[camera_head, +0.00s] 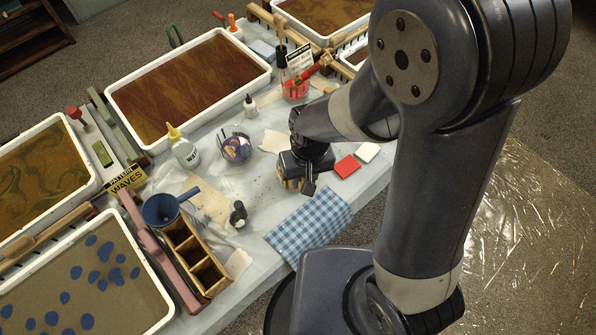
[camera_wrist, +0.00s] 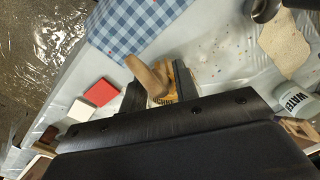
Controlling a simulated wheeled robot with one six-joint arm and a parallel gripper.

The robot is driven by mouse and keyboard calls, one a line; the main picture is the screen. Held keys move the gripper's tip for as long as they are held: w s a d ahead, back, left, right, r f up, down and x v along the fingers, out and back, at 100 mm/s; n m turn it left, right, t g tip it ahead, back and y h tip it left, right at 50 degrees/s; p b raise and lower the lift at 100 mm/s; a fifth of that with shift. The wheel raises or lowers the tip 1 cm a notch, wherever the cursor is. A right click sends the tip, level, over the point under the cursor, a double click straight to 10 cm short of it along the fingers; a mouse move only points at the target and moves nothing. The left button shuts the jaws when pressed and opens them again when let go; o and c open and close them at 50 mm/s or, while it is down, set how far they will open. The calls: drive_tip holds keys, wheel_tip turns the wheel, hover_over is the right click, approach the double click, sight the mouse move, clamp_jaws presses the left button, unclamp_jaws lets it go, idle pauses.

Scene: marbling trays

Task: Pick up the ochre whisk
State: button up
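The ochre whisk shows in the wrist view as a tan wooden piece (camera_wrist: 148,77) beside a yellow-orange part (camera_wrist: 181,80) with dark, partly hidden lettering. My gripper (camera_wrist: 160,92) is low over it, with a dark finger on either side. The fingers stand apart, and I see no clear grip on the piece. In the head view my gripper (camera_head: 303,178) is just above the table, near the blue checked cloth. A brownish bit of the whisk (camera_head: 290,184) shows under it; the rest is hidden by the gripper.
A red block (camera_head: 347,166) and a white block (camera_head: 367,152) lie to the right. The checked cloth (camera_head: 308,225) lies in front.

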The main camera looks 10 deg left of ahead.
clamp_jaws()
